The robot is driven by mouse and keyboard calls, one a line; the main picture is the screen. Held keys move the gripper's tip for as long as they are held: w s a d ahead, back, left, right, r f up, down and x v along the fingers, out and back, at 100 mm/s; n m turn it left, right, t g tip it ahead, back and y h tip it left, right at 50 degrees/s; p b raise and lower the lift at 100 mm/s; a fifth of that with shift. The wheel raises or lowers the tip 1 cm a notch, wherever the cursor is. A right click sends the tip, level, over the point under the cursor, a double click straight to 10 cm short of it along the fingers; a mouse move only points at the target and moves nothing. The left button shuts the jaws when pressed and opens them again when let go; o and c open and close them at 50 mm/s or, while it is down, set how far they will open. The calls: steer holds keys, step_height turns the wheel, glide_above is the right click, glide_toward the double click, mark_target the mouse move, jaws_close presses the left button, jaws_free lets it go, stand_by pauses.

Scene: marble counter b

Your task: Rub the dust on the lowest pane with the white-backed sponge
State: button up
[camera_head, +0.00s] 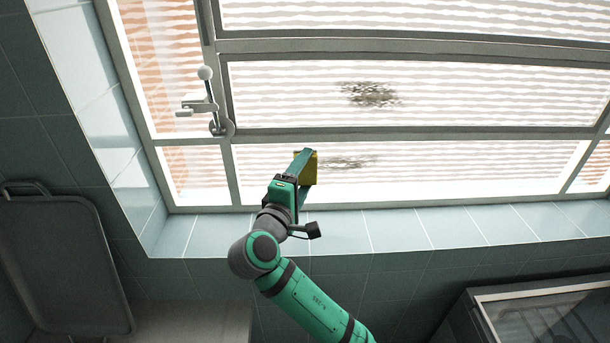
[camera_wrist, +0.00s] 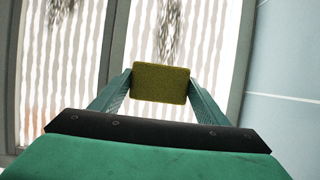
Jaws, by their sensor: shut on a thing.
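My gripper (camera_head: 303,167) is shut on a sponge (camera_head: 309,168), whose yellow-olive side shows in the head view. In the wrist view the sponge (camera_wrist: 161,83) sits between the two green fingers of my gripper (camera_wrist: 160,90); its white back is not visible. The lowest pane (camera_head: 390,172) is behind the sponge. A dark dust patch (camera_head: 345,162) on that pane shows just right of the sponge in the head view; it also shows beyond the sponge in the wrist view (camera_wrist: 172,18). I cannot tell whether the sponge touches the glass.
The pane above (camera_head: 480,95) carries another dust patch (camera_head: 369,94). A window handle (camera_head: 210,105) sticks out at the upper left. A tiled sill (camera_head: 420,228) runs below the window. A dark tray (camera_head: 62,262) leans at the left, and a framed item (camera_head: 550,310) is at the lower right.

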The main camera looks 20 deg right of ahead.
steer(key=shift+w+d, duration=0.1)
steer(key=shift+w, duration=0.15)
